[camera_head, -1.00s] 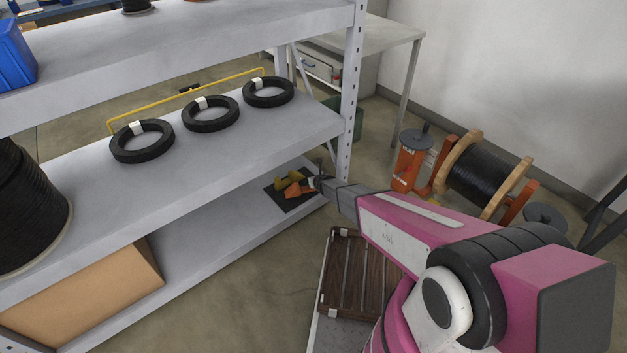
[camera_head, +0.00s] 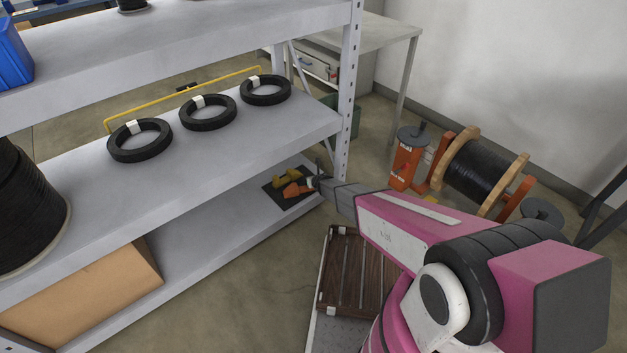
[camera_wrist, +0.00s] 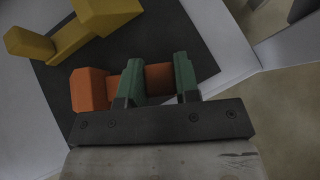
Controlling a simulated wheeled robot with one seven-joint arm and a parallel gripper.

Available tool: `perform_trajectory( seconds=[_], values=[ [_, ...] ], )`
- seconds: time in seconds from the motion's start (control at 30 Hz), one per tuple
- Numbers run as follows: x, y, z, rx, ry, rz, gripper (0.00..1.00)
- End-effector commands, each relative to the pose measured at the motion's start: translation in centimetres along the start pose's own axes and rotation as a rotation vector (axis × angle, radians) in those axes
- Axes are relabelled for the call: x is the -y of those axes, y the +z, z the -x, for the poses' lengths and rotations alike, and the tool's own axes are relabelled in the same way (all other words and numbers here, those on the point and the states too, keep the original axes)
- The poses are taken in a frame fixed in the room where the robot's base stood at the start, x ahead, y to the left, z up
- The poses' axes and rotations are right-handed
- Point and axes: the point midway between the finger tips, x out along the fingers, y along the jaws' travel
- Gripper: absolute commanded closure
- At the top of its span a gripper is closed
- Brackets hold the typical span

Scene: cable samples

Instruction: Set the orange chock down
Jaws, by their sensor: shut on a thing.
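The orange chock (camera_wrist: 90,89) is between the two green fingers of my gripper (camera_wrist: 159,80) in the wrist view. The fingers are shut on its narrower middle part. The chock is over or on a dark mat (camera_wrist: 183,36) on the bottom shelf; I cannot tell whether it touches the mat. In the head view the orange chock (camera_head: 293,190) shows at my gripper's tip, at the shelf's right end. A yellow chock (camera_wrist: 75,38) lies on the mat just beyond it, and also shows in the head view (camera_head: 287,178).
The middle shelf (camera_head: 235,150) overhangs the bottom shelf, with black cable coils (camera_head: 208,113) on it. A shelf upright (camera_head: 346,100) stands close to my gripper. A cardboard box (camera_head: 85,295) is on the bottom shelf at left. A cable drum (camera_head: 478,175) stands at right.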

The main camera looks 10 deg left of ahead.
Motion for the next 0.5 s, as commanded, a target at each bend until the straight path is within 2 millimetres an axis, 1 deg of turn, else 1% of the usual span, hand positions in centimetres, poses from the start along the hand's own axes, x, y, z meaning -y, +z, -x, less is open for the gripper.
perform_trajectory(
  seconds=[0.17, 0.2, 0.27, 0.3, 0.5],
  values=[
    [-0.01, -0.21, -0.20, 0.001, 0.001, -0.001, 1.00],
    [-0.01, -0.21, -0.18, 0.001, 0.001, -0.001, 0.64],
    [-0.02, -0.20, -0.16, 0.001, 0.001, -0.001, 0.44],
    [-0.01, -0.20, -0.17, 0.001, 0.001, 0.000, 0.41],
    [0.01, -0.25, -0.20, 0.000, 0.000, 0.001, 0.41]
  ],
)
